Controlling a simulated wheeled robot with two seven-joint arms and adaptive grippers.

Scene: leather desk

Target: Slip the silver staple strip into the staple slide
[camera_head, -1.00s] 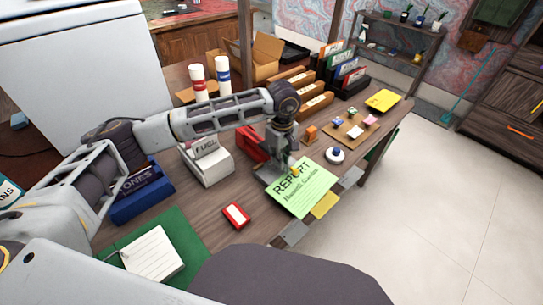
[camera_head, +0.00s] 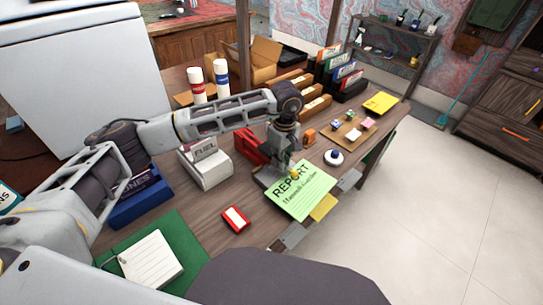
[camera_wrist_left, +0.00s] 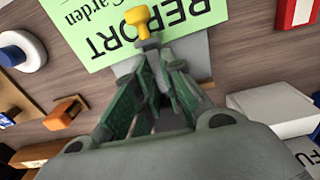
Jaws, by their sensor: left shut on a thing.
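My left gripper (camera_head: 286,157) points down over the desk, just behind a green report sheet (camera_head: 302,190). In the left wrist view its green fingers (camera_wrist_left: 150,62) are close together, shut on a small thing. This is likely the silver staple strip, but the fingers hide most of it. A yellow knob (camera_wrist_left: 138,20) stands just past the fingertips, over the report's edge; it also shows in the head view (camera_head: 294,174). A grey flat piece (camera_wrist_left: 193,55) lies beneath the fingers. A red part (camera_head: 249,146) stands raised beside the gripper. I cannot make out the staple slide clearly.
A red and white box (camera_head: 235,218) lies at the desk's front. A white box marked FUEL (camera_head: 205,168) stands left of the gripper. An orange item (camera_head: 309,137) and a round white and blue item (camera_head: 334,157) are on the right. The wood between is bare.

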